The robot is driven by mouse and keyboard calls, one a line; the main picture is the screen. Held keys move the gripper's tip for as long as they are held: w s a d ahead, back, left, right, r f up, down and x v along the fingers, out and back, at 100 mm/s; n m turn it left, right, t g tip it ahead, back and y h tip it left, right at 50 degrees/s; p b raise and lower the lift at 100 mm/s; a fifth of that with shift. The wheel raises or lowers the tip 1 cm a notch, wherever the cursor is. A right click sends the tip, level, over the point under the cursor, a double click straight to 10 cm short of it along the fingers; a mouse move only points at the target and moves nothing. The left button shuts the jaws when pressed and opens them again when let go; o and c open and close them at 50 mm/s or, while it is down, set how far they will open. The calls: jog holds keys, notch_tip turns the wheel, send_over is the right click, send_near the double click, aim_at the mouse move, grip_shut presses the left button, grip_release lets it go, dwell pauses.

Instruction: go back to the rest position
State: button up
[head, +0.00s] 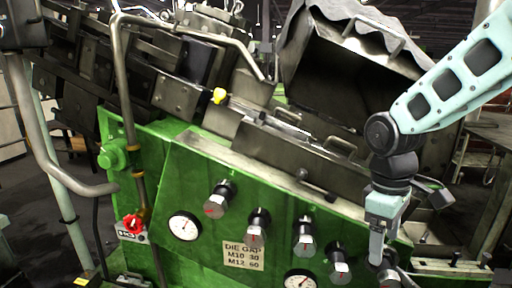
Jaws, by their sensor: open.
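My arm reaches in from the upper right and bends down at a dark joint. My gripper (378,258) points down at the lower right, in front of the green machine panel (195,160). It is open, and I see nothing held in it. Its fingertips are close to the rightmost knob (390,272) of a slanting row. I cannot tell whether they touch it. Other black and silver knobs in the row include one at the left end (219,199) and one in the middle (305,238).
A red knob (133,223) is at left. A dark metal hood (345,75) rises behind. Pipes (125,100) stand at left. A grey table (492,130) is at far right.

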jog(key=s+a+t+y, duration=0.1)
jog(key=s+a, duration=1.2)
jog(key=s, duration=0.4)
notch_tip(320, 180, down, 10)
jog(key=b, duration=0.9)
jog(key=shift+f+b, duration=0.25)
jog(key=shift+b, duration=0.1)
